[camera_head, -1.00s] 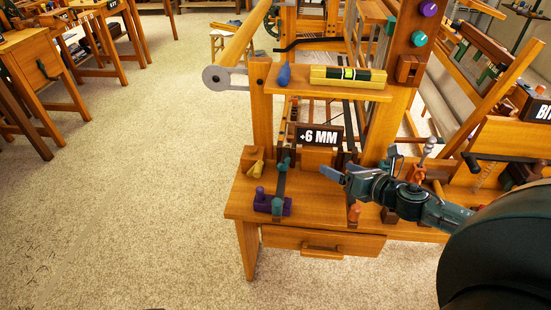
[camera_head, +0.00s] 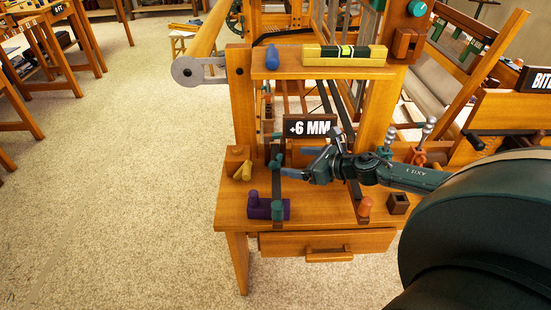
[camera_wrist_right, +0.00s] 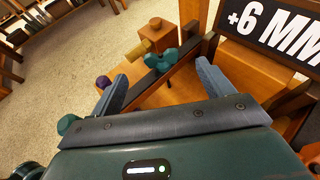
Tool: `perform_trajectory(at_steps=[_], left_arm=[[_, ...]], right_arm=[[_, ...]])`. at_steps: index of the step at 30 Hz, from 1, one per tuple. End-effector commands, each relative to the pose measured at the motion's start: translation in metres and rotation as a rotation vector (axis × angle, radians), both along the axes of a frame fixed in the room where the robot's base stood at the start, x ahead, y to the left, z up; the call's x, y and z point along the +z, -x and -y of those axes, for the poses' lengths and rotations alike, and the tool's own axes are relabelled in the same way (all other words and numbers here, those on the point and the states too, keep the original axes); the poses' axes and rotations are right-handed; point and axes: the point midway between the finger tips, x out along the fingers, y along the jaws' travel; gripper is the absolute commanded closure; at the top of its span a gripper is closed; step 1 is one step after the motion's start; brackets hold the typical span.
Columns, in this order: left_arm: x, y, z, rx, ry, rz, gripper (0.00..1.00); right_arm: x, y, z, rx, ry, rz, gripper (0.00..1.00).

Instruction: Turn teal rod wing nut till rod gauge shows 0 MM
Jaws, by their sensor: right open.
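The teal wing nut (camera_head: 277,160) sits on a dark upright-running rod at the left of the loom's bench. It also shows in the right wrist view (camera_wrist_right: 160,60), ahead of the fingers and between their lines. The rod gauge (camera_head: 310,127) behind it reads +6 MM; its sign shows partly cut off in the wrist view (camera_wrist_right: 275,30). My right gripper (camera_head: 291,161) is open, with its fingertips just right of the wing nut. In the wrist view nothing lies gripped between its fingers (camera_wrist_right: 160,88). My left gripper is not in view.
A yellow piece (camera_head: 243,171) lies left of the nut. An orange peg (camera_head: 365,206) stands right. A level (camera_head: 344,55) rests on the shelf above.

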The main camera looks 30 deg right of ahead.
Motion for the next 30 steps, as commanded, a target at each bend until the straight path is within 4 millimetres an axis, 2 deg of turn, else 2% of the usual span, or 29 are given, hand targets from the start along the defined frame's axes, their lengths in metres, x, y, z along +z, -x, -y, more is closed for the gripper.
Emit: perform_trajectory(at_steps=[9, 15, 21, 28, 30], left_arm=[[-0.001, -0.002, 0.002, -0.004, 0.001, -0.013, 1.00], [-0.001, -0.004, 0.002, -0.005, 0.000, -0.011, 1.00], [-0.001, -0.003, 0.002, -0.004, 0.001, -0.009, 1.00], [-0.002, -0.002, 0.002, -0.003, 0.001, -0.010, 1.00], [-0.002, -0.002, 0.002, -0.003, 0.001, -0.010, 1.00]], right_arm=[[-0.017, -0.043, -0.017, -0.002, -0.003, 0.003, 0.20], [-0.028, -0.065, -0.026, 0.000, -0.001, 0.002, 0.20], [-0.032, -0.073, -0.030, 0.001, 0.001, 0.000, 0.20], [-0.032, -0.073, -0.030, 0.001, 0.001, 0.000, 0.20], [-0.032, -0.073, -0.030, 0.001, 0.001, 0.000, 0.25]])
